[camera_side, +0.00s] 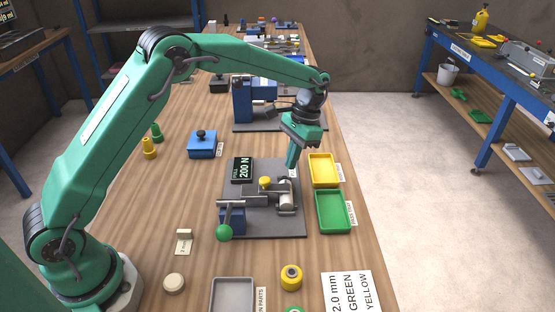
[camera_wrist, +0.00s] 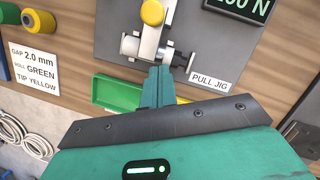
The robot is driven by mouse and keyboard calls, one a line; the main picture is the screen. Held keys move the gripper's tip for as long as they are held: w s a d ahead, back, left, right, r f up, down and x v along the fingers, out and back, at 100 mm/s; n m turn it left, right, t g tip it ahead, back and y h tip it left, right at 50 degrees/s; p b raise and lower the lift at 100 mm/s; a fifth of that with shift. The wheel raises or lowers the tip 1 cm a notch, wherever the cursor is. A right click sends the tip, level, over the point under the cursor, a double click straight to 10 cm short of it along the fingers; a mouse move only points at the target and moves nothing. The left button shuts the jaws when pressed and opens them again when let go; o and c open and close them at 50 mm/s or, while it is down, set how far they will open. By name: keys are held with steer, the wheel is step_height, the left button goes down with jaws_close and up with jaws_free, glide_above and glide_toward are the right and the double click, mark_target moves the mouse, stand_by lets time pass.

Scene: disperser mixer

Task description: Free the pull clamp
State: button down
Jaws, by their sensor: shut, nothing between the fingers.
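The pull jig's dark grey plate (camera_side: 275,228) lies on the bench, and in the wrist view it (camera_wrist: 220,50) carries a "PULL JIG" label. I cannot tell which part is the clamp. My gripper (camera_side: 291,165) is shut and empty, pointing down above the jig's back right. Its fingertips (camera_wrist: 157,72) partly hide the jig.
A "200 N" display (camera_side: 242,169) stands at the plate's back left. A yellow tray (camera_side: 323,169) and green tray (camera_side: 333,212) lie to the right. A blue block (camera_side: 202,146) sits behind left, and a grey tray (camera_side: 232,294) in front. Bench left of the jig is mostly free.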

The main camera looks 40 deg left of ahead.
mark_target(272, 186)
steer(key=shift+s+a+f, duration=0.1)
steer(key=shift+s+f, duration=0.2)
steer(key=shift+f, duration=0.3)
steer(key=shift+s+a+f, duration=0.15)
steer(key=shift+s+a, duration=0.15)
steer(key=shift+s, duration=0.55)
steer(key=shift+s+a+f, duration=0.15)
steer(key=shift+s+a, duration=0.1)
steer(key=shift+s, duration=0.6)
steer(key=shift+s, duration=0.1)
steer(key=s+a, duration=0.3)
steer(key=shift+s+a, duration=0.4)
